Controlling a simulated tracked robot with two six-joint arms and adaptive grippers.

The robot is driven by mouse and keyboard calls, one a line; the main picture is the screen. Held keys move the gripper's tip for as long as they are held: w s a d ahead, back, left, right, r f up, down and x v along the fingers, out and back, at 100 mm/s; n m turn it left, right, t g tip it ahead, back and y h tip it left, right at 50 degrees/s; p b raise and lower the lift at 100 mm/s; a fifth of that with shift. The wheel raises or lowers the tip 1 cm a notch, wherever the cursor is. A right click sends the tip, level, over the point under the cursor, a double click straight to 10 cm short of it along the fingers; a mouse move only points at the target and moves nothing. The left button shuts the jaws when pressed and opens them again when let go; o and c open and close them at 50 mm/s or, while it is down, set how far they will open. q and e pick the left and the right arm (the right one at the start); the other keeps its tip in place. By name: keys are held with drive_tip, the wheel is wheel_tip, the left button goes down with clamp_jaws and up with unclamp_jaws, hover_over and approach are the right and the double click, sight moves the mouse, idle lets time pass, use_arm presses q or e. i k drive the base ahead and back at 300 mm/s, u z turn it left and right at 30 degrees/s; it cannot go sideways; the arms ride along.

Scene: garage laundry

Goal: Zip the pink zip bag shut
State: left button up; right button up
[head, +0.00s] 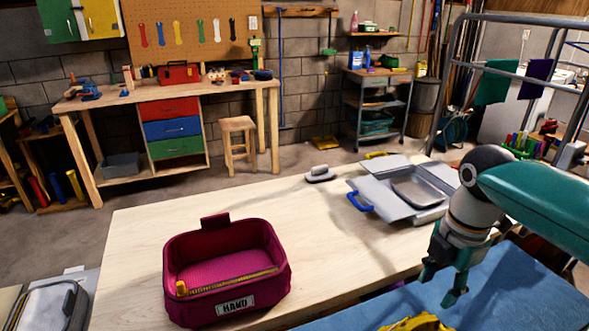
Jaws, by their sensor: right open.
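The pink zip bag (179,300) stands on the pale wooden table at the front left. Its top is open and its pink inside shows. A yellow zip line runs along the front rim, with a yellow pull (181,287) at its left end. A small tab stands up at the back rim, and a name label is on the front. My right gripper (439,289) is open and empty, pointing down over the blue surface, well to the right of the bag and apart from it. My left gripper is out of view.
On the pale table (345,238) stand a grey case (380,196) with open flaps and a blue handle, and a small grey brush-like object (319,174). A yellow item (416,324) lies on the blue surface (508,290). The table between bag and gripper is clear.

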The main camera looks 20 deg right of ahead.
sight(182, 292)
drive_tip(key=k, duration=1)
